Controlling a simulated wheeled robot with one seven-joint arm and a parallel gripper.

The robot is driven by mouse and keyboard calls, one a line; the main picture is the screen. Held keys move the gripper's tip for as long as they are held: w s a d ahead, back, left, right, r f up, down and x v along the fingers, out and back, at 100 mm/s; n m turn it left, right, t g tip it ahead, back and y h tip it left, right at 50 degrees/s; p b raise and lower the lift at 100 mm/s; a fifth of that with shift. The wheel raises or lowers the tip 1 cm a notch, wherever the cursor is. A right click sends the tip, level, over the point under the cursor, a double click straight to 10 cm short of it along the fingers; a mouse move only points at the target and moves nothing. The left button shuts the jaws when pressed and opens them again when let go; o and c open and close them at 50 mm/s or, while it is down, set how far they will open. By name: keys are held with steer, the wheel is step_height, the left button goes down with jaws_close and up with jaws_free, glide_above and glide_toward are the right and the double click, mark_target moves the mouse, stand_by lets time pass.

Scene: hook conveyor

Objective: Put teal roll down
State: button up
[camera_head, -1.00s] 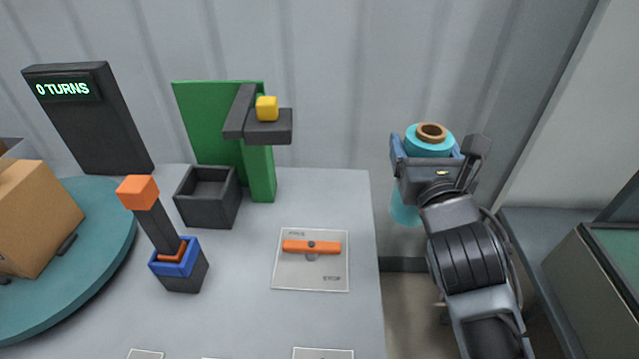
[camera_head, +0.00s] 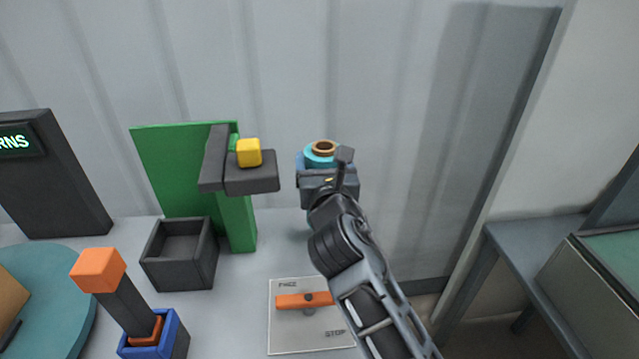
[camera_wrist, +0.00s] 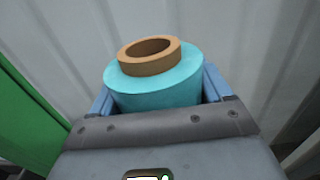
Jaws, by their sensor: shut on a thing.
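The teal roll (camera_head: 315,157) with a brown core stands upright in my gripper (camera_head: 326,172) in the head view. My gripper is shut on it, with the blue fingers on either side. The wrist view shows the teal roll (camera_wrist: 155,90) between the fingers, its brown core facing up. In the head view the roll is over the back right part of the grey table (camera_head: 250,285). Its lower part is mostly hidden behind my gripper, and I cannot tell whether it touches the table.
Left of the roll stands a green stand (camera_head: 183,170) with a dark arm bearing a yellow cube (camera_head: 248,152). A dark open box (camera_head: 180,258) and an orange-topped lever (camera_head: 98,270) are further left. An orange switch (camera_head: 304,300) lies on a plate near my arm. A bench (camera_head: 530,245) stands at right.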

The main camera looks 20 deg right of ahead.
steer(key=shift+w+a+f+b, duration=0.15)
steer(key=shift+f+b, duration=0.1)
steer(key=shift+f, duration=0.85)
steer(key=shift+w+a+f+b, duration=0.15)
steer(key=shift+f+b, duration=0.1)
steer(key=shift+f, duration=0.8)
steer(key=shift+d+f, duration=0.15)
steer(key=shift+f, duration=0.05)
steer(key=o, duration=1.5)
steer(key=shift+r, duration=0.15)
steer(key=b+v, duration=0.1)
steer(key=v, duration=1.1)
